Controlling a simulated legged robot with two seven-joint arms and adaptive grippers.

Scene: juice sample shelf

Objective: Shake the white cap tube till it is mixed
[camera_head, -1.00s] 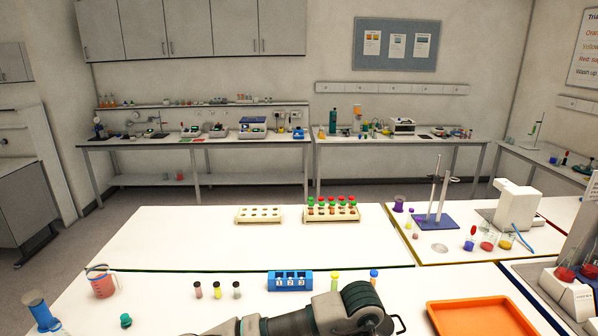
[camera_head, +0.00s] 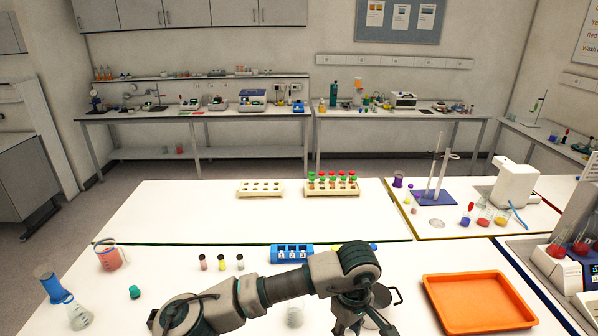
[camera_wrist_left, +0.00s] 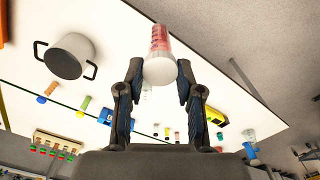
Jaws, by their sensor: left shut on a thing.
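In the left wrist view my left gripper (camera_wrist_left: 159,78) is shut on the white cap tube (camera_wrist_left: 159,42). Its round white cap (camera_wrist_left: 159,71) faces the wrist camera between the fingertips. The clear body extends away from the camera and shows red-pink contents; I cannot tell how evenly mixed they are. In the head view my left arm reaches across the front of the bench, and the gripper points down near the bottom edge. The tube cannot be made out there. My right gripper is not in view.
A grey pot (camera_head: 382,300) stands partly behind my left gripper. An orange tray (camera_head: 478,302) lies to its right. A blue numbered rack (camera_head: 291,254) and small capped vials (camera_head: 221,264) stand just behind my arm. A beaker (camera_head: 109,258) and flask (camera_head: 77,316) stand left.

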